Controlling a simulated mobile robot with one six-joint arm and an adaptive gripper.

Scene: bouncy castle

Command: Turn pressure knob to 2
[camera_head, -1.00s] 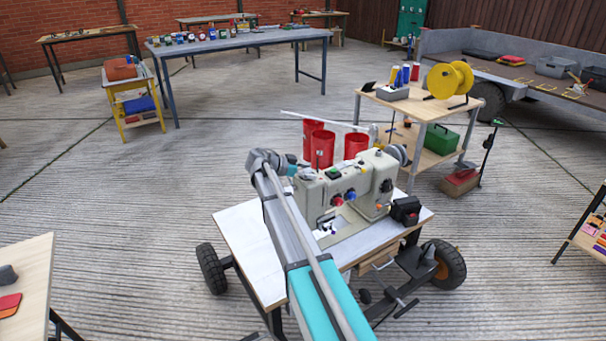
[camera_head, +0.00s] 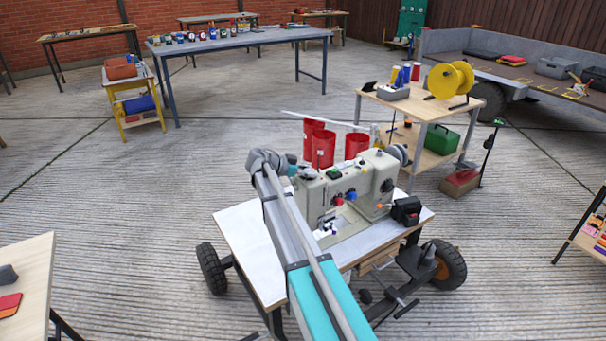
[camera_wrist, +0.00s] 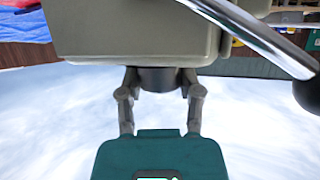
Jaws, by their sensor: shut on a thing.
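The beige sewing machine (camera_head: 345,190) stands on a white-topped wheeled table. In the wrist view its beige housing (camera_wrist: 135,30) fills the top, with a dark round knob (camera_wrist: 158,80) at its edge. My gripper (camera_wrist: 159,85) has one finger on each side of this knob and is shut on it. Any numbers or pointer on the knob cannot be seen. In the head view my arm reaches to the machine's left end, and the fingertips are hidden there.
Red cylinders (camera_head: 322,150) stand behind the machine. A curved shiny metal bar (camera_wrist: 250,32) crosses the upper right of the wrist view, close to the housing. A wooden cart with a yellow spool (camera_head: 450,80) stands behind to the right. The table top (camera_head: 245,240) is clear at left.

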